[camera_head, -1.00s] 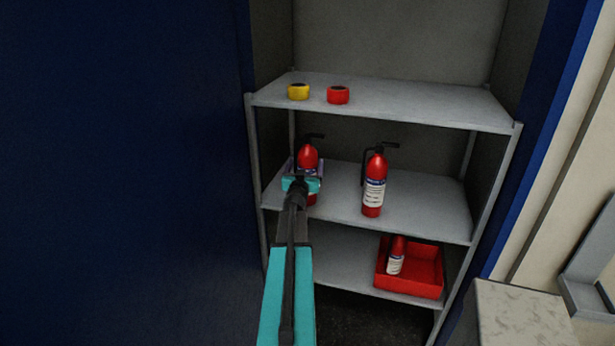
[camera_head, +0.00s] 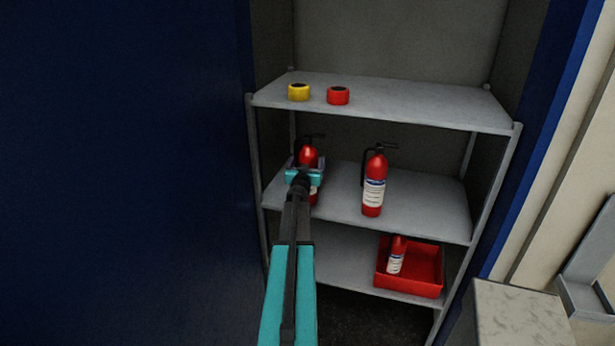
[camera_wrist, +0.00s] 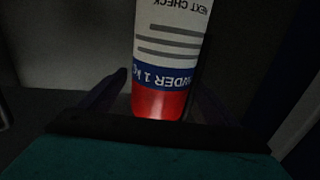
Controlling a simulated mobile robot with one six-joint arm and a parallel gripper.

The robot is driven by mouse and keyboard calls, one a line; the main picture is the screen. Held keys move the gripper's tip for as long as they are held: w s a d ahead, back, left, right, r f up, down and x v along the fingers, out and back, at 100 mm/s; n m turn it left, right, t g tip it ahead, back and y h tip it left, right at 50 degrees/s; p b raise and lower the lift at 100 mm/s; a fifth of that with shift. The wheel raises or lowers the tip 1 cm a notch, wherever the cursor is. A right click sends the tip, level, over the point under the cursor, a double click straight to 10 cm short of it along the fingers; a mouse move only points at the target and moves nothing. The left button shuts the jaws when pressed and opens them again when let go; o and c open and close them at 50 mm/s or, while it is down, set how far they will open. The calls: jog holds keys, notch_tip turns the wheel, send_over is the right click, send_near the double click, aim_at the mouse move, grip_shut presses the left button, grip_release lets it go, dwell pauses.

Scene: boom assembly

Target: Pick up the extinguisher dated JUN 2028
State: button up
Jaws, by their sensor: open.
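A red extinguisher (camera_head: 309,157) with a black handle stands upright on the middle shelf at the left, partly hidden by my gripper (camera_head: 304,168). A second red extinguisher (camera_head: 373,185) with a white and blue label stands to its right on the same shelf. In the wrist view, the label of the left extinguisher (camera_wrist: 168,50) shows upside down with "NEXT CHECK" and "POWDER 1 kg" partly readable; no date is readable in any view. My gripper (camera_wrist: 158,95) is open, its dark fingers on either side of the extinguisher's body. I cannot tell whether they touch it.
A smaller red extinguisher (camera_head: 397,256) leans in a red tray (camera_head: 412,288) on the lower shelf. Yellow tape (camera_head: 298,92) and red tape (camera_head: 338,96) lie on the top shelf (camera_head: 420,104). A shelf post (camera_head: 256,160) stands close to the left. The middle shelf (camera_head: 430,209) is clear at right.

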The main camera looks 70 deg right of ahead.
aim_at(308, 152)
jog(key=shift+c, duration=0.4)
jog(key=c, duration=1.8)
jog(key=shift+s+r, duration=0.1)
jog(key=shift+r, duration=0.2)
grip_shut()
jog(key=shift+d+f, duration=0.1)
jog(key=shift+r+p, duration=0.45)
jog(key=shift+r, duration=1.25)
jog(key=s+a+b, duration=0.1)
jog(key=s+a, duration=0.2)
jog(key=a, duration=0.4)
jog(key=s+a+r+b, duration=0.1)
jog(key=s+a, duration=0.3)
jog(key=a, duration=0.3)
jog(key=shift+a+r, duration=0.15)
jog(key=shift+r, duration=0.1)
